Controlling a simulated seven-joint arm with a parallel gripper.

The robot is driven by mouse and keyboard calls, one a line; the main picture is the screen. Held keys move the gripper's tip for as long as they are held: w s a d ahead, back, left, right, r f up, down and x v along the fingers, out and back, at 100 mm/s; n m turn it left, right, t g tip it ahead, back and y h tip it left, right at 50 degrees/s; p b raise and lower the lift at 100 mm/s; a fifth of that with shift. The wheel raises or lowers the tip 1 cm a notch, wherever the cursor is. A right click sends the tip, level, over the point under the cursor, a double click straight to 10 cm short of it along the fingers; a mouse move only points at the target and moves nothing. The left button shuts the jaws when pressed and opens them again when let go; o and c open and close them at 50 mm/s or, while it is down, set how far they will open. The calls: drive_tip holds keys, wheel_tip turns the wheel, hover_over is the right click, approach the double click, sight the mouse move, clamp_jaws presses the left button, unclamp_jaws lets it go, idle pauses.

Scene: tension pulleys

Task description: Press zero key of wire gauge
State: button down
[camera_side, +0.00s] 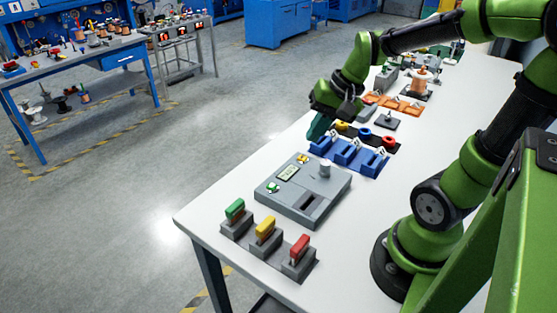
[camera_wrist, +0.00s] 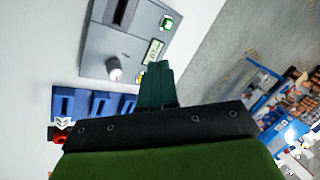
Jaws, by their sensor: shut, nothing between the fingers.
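The wire gauge (camera_side: 335,196) is a grey box on the table with a small display (camera_side: 288,173), a green key (camera_side: 272,188), a yellow key (camera_side: 303,158), a light knob (camera_side: 325,167) and a dark slot. I cannot read which key is the zero key. In the wrist view the gauge (camera_wrist: 138,22) shows its green key (camera_wrist: 167,23), display (camera_wrist: 155,51) and knob (camera_wrist: 113,68); the yellow key is not clearly seen near my fingers. My gripper (camera_side: 318,128) is shut and empty, above and beyond the gauge's far end, apart from it.
Blue holders (camera_side: 348,154) stand just beyond the gauge, with a dark rack of coloured rings (camera_side: 365,135) behind. Three grey blocks with green, yellow and red handles (camera_side: 265,236) stand at the near end. The table's left edge runs close to the gauge.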

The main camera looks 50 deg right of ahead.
sight(306, 158)
drive_tip(key=w+d+f+m+t+y, duration=0.2)
drive_tip(key=w+d+f+m+y, duration=0.1)
drive_tip(key=w+d+m, duration=0.4)
drive_tip(key=d+m+y, duration=0.1)
drive_tip(key=d, duration=0.2)
drive_tip(key=shift+w+f+m, duration=0.3)
drive_tip(key=shift+w+f, duration=0.05)
drive_tip(key=shift+f, duration=0.05)
drive_tip(key=shift+a+f, duration=0.1)
drive_tip(key=shift+f, duration=0.05)
drive_tip(key=shift+f, duration=4.3)
drive_tip(key=shift+f, duration=0.4)
